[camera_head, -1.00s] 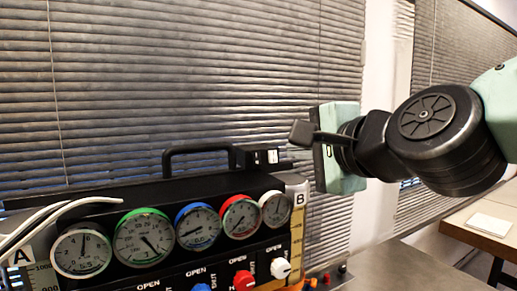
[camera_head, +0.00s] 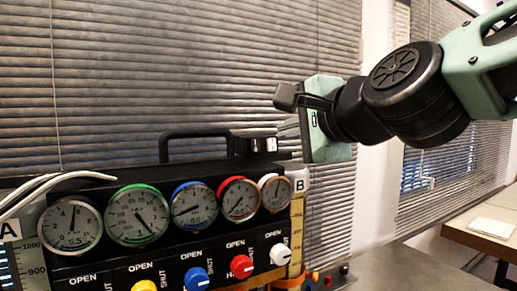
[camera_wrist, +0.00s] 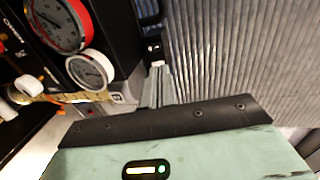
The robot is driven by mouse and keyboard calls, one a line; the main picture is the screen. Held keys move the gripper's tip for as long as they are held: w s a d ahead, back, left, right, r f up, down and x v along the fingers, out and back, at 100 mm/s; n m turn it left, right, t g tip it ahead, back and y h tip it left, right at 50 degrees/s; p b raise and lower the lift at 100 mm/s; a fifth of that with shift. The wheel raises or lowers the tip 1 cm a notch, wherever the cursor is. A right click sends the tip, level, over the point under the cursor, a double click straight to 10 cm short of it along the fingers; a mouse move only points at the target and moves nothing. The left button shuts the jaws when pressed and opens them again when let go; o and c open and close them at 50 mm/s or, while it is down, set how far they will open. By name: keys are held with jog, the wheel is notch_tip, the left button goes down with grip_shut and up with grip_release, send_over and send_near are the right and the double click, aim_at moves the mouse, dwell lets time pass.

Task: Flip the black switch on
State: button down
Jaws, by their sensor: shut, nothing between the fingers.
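A small black switch housing with white marks (camera_head: 262,145) sits on top of the gauge rig, at the right end of its black handle. I take it to be the black switch; its on or off position is too small to tell. It also shows in the wrist view (camera_wrist: 153,47). My gripper (camera_head: 283,130) is just right of the housing, its fingers pointing left towards it. In the wrist view the grey fingers (camera_wrist: 158,68) are together and empty, their tips close to the housing. I cannot tell whether they touch it.
The rig's front carries several round gauges (camera_head: 138,214) and coloured knobs, including a red knob (camera_head: 241,267) and a white knob (camera_head: 280,254). White cables (camera_head: 62,180) lie at its left. Blinds (camera_head: 110,80) stand behind. A table (camera_head: 490,228) is at far right.

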aim_at(250, 139)
jog(key=p+x, duration=0.2)
jog(key=x, duration=0.9)
jog(key=shift+w+a+p, duration=0.1)
jog(key=shift+w+p, duration=0.05)
jog(key=shift+p, duration=0.25)
